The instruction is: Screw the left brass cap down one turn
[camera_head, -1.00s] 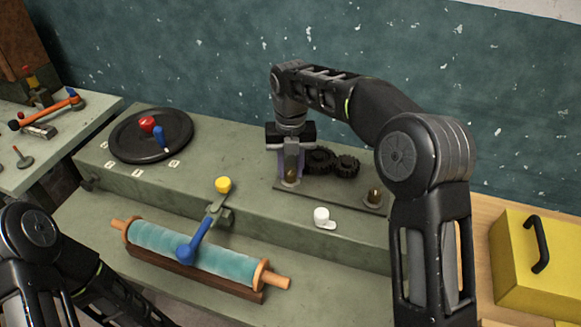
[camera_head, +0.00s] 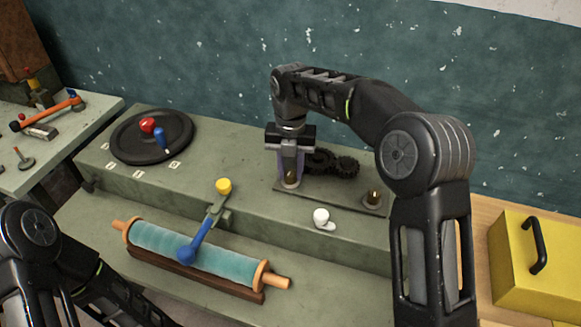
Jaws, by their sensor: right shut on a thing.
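The left brass cap (camera_head: 291,180) stands at the left end of a dark metal plate on the raised green ledge. Only its lower part shows below my fingers. My right gripper (camera_head: 290,172) points straight down over it and is shut on it. The right brass cap (camera_head: 374,197) stands free at the plate's right end. My left arm shows at the lower left, but its gripper is out of view.
Two dark gears (camera_head: 333,162) sit on the plate (camera_head: 330,190) just right of my right gripper. A white knob (camera_head: 321,216) is in front. A teal roller (camera_head: 170,242) with a blue-handled lever (camera_head: 200,238) lies lower left. A yellow box (camera_head: 540,262) stands at right.

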